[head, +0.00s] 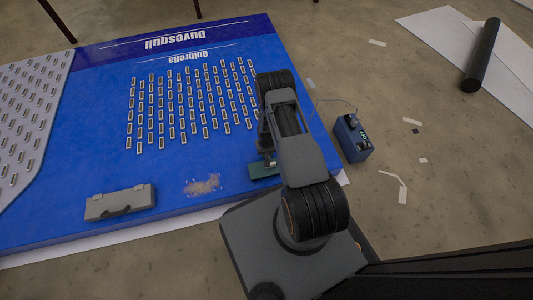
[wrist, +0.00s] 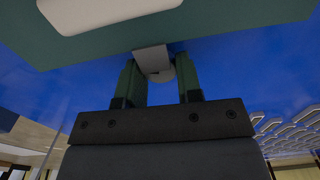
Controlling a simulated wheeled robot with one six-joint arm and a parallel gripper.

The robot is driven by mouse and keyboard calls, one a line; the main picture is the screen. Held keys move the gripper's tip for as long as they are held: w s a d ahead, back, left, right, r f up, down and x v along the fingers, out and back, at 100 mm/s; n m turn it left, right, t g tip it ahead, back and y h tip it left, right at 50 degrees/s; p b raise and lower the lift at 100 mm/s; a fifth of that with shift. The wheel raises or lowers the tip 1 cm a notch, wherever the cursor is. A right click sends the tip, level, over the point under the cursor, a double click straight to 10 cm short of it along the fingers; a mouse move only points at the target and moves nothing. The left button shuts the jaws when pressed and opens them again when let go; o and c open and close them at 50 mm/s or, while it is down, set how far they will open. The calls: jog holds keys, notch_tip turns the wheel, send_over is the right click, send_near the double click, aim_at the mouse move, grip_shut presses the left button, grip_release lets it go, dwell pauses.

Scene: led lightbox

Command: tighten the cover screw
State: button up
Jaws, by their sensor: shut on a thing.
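The piece meets the edge of a teal plate (wrist: 215,28) that bears a pale patch. In the head view, the teal plate (head: 263,171) is at the right edge of the blue lightbox panel (head: 226,160), just below my gripper (head: 266,155). My arm hides part of this spot.
A grey case (head: 120,202) lies on the panel at the left, beside a brown smudge (head: 203,185). Rows of light modules (head: 190,105) cover the panel's middle. A blue box (head: 353,140) with a wire stands right of my arm. A black roll (head: 481,55) lies at the far right.

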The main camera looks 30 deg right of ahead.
jog(key=m, duration=0.4)
jog(key=shift+m+b, duration=0.4)
dwell(0.4)
jog(key=o, duration=0.9)
jog(key=shift+o, duration=0.2)
jog(key=shift+r, duration=0.1)
notch_tip(320, 180, up, 14)
jog(key=p, duration=0.5)
jog(key=shift+f+p, duration=0.2)
jog(key=shift+p, duration=0.2)
